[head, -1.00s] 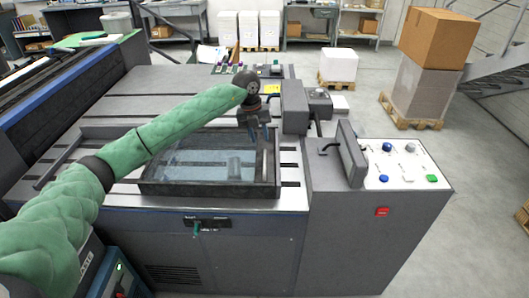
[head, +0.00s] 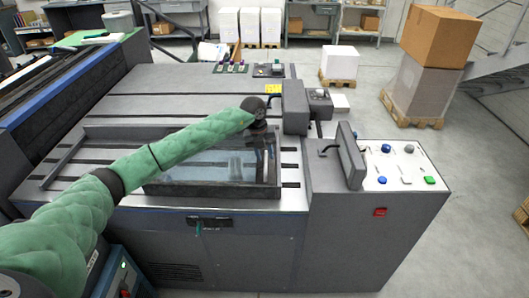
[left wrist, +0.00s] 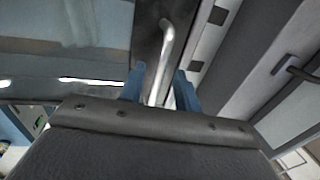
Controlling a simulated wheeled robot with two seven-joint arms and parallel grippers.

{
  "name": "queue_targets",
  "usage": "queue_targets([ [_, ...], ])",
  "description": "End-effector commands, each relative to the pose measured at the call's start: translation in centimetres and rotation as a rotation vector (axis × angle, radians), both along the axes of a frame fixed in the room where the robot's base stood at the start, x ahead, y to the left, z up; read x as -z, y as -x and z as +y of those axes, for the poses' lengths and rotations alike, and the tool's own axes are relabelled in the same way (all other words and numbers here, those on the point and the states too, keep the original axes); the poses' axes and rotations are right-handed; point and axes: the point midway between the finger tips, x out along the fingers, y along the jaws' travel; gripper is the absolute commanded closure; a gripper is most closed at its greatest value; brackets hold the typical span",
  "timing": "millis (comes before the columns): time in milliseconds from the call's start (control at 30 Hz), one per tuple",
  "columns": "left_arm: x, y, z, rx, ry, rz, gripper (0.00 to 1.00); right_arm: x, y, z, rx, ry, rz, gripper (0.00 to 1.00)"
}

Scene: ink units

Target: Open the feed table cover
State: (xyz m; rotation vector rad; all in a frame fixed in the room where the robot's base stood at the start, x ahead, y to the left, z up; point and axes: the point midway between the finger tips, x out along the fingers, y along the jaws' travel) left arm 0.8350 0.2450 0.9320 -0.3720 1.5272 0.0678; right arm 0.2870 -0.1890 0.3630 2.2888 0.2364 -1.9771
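The feed table cover (head: 213,190) is a clear pane in a dark frame. It lies flat and closed on the grey machine's table in the head view. Its silver bar handle (left wrist: 166,45) shows in the left wrist view along the dark frame strip beside the pane. My left gripper (left wrist: 159,88) is open, with one blue finger on each side of the handle's near end. Gaps show between the fingers and the bar. In the head view my left gripper is over the cover's right side, its fingers mostly hidden by my wrist. My right gripper is not in view.
A dark box-shaped unit (head: 294,107) rises just right of my left wrist. Slotted table surface lies behind the cover.

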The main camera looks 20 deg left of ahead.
Motion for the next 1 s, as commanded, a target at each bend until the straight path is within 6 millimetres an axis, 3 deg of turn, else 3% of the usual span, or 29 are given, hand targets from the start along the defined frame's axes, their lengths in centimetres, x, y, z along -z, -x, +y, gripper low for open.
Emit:
queue_targets([
  [233,0.0,0.0,0.0,0.000,0.000,0.000,0.70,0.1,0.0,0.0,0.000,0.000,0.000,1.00],
  [400,0.0,0.0,0.0,0.000,0.000,0.000,1.00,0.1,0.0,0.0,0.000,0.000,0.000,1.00],
  [767,0.1,0.2,0.8,-0.001,0.000,-0.001,1.00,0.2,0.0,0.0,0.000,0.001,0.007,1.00],
  [833,0.2,0.4,1.5,-0.001,-0.001,0.000,1.00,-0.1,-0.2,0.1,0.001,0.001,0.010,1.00],
  [1000,0.4,1.3,4.7,-0.003,-0.002,-0.001,1.00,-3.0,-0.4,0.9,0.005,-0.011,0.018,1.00],
])
